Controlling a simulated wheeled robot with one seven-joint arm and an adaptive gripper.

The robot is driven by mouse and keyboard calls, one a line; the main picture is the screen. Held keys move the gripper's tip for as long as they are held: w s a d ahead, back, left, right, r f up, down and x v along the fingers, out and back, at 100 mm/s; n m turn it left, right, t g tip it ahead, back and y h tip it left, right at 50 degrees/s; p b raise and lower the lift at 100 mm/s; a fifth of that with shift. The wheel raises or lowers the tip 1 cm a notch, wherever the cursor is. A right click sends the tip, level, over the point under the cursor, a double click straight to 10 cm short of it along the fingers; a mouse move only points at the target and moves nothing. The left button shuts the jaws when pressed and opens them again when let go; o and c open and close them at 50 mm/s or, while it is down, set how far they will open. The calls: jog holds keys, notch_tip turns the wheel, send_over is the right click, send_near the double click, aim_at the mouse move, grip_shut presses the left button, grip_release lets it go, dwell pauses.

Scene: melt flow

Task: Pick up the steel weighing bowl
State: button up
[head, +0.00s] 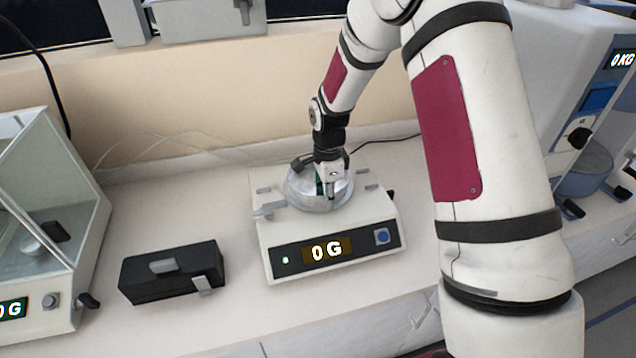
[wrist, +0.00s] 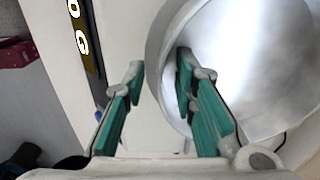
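The steel weighing bowl (head: 303,191) sits on the white scale (head: 370,218), whose display reads 0 G. My gripper (head: 327,188) points down at the bowl, and the wrist hides part of it in the head view. In the wrist view my gripper (wrist: 157,78) is open, with its two teal-padded fingers apart. The bowl (wrist: 255,75) fills the upper right there. Its near wall and rim lie between the fingers: the right finger overlaps the bowl's inside and the left finger is outside. I cannot tell whether either finger touches the wall.
A black case (head: 172,272) with grey latches lies left of the scale. A glass-sided balance (head: 62,200) stands at the far left. A large white machine (head: 560,75) with a 0 KG display stands at the right. A small lever (head: 268,210) is at the scale's left side.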

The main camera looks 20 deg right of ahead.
jog(key=shift+f, duration=0.1)
grip_shut()
jog(key=shift+r, duration=0.8)
notch_tip(320, 180, up, 2)
jog(key=shift+w+r+b, duration=0.1)
jog(key=shift+w+b, duration=0.05)
jog(key=shift+b, duration=0.4)
jog(key=s+r, duration=0.1)
jog(key=s, duration=1.5)
jog(key=shift+s+a+r, duration=0.25)
